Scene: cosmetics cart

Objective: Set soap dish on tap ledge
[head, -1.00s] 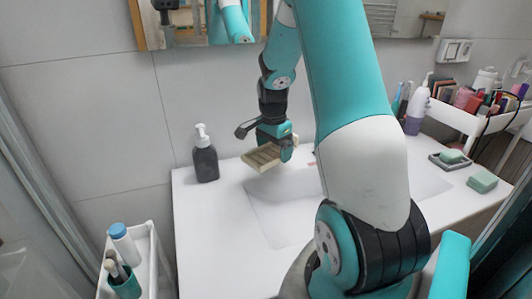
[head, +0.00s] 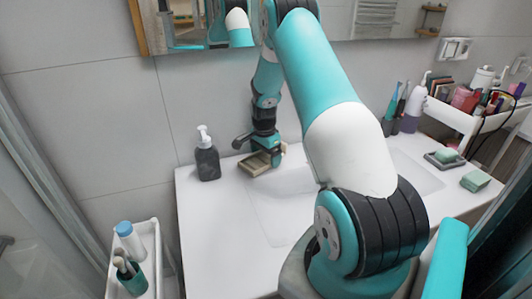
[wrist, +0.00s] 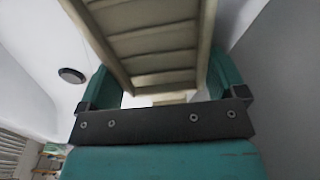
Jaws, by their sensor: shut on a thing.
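The soap dish is a beige slatted tray (head: 254,163), held close to the white counter at the back of the sink, right of the dark pump bottle. It also fills the upper middle of the wrist view (wrist: 150,40). My gripper (head: 275,157) is shut on the dish, with a teal finger on each side of it in the wrist view. The tap ledge is the back strip of the white sink top (head: 226,177) by the wall. Whether the dish touches the ledge cannot be told.
A dark pump bottle (head: 207,160) stands close to the left of the dish. The basin (head: 275,208) lies in front. A green soap on a grey dish (head: 446,157) and another green block (head: 475,181) are at right.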

